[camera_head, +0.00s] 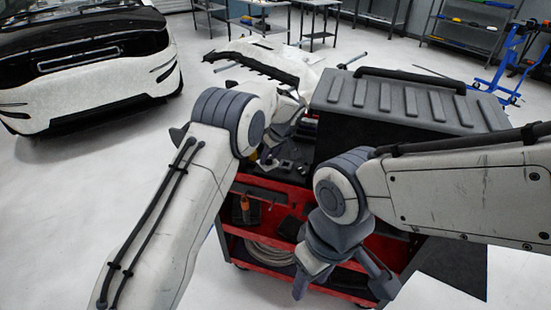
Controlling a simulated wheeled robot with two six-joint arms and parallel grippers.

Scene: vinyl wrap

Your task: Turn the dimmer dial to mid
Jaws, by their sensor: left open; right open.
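I cannot make out the dimmer dial; it is too small or hidden. The red tool cart (275,188) stands in the middle, with a dark top surface partly covered by my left arm. My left gripper (268,157) is over the cart's top, mostly hidden behind my own arm joint, with only small parts showing; it is open. My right gripper (342,283) hangs in front of the cart's lower shelves, pointing down, its two fingers wide apart with nothing between them.
The cart's shelves hold a coiled hose (268,252) and an orange-handled tool (244,205). A white bumper (270,58) lies behind. A white car (85,65) is at left. The floor between is clear.

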